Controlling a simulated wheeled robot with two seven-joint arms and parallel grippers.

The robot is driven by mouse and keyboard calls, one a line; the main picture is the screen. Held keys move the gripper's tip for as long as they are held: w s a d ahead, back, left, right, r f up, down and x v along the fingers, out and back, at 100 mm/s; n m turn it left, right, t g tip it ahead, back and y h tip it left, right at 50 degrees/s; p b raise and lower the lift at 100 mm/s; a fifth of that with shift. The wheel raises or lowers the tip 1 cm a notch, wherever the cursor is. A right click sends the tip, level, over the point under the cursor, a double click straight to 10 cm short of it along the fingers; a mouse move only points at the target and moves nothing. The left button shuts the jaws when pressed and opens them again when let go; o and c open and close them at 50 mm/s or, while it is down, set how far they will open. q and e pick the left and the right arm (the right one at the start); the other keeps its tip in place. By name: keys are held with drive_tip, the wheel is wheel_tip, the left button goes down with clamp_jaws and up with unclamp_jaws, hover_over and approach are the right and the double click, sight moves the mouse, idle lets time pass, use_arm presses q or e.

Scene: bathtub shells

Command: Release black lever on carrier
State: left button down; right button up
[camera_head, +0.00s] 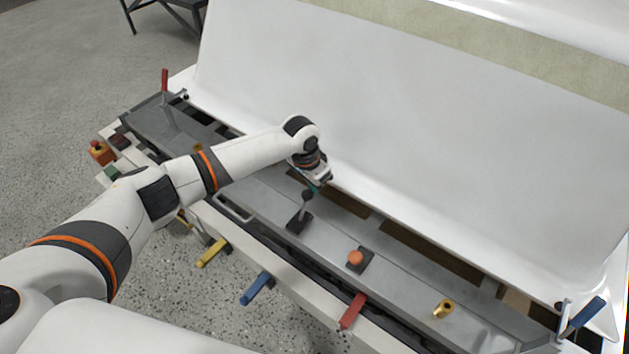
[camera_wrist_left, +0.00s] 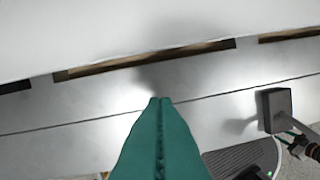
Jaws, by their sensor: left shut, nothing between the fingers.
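The black lever (camera_head: 304,208) stands on a dark square base on the grey metal carrier (camera_head: 392,262), its round knob upward. My left gripper (camera_head: 315,188) is just behind and slightly right of the knob in the head view, on the tub side; I cannot tell if it touches. Its teal fingers are pressed together with nothing between them in the left wrist view (camera_wrist_left: 160,102). A dark square block (camera_wrist_left: 275,110) shows at right there; I cannot tell whether it belongs to the lever. My right gripper is not in view.
A large white tub shell (camera_head: 400,120) rises behind the carrier. An orange knob (camera_head: 355,258) and a brass fitting (camera_head: 443,308) stand to the right. Yellow (camera_head: 212,252), blue (camera_head: 256,288) and red (camera_head: 352,311) handles stick out in front.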

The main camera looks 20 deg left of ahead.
sight(308, 194)
use_arm(q)
drive_tip(key=shift+s+a+r+t+p, duration=0.2)
drive_tip(key=shift+s+r+t+p, duration=0.2)
drive_tip(key=shift+p, duration=0.6)
drive_tip(key=s+p, duration=0.1)
drive_tip(key=s+t+p, duration=0.1)
drive_tip(key=p, duration=0.1)
drive_tip(key=a+t+h+p, duration=0.1)
drive_tip(key=shift+s+r, duration=0.4)
drive_tip(key=s+t, duration=0.1)
drive_tip(key=s+t+h+p, duration=0.1)
drive_tip(key=shift+s+a+f+t+p, duration=0.1)
drive_tip(key=shift+s+a+t+p, duration=0.2)
drive_tip(key=shift+a+t, duration=0.1)
drive_tip(key=s, duration=0.1)
drive_tip(key=s+t, duration=0.1)
drive_tip(key=a+t+h+p, duration=0.1)
drive_tip(key=shift+s+f, duration=0.25)
drive_tip(key=shift+s, duration=0.15)
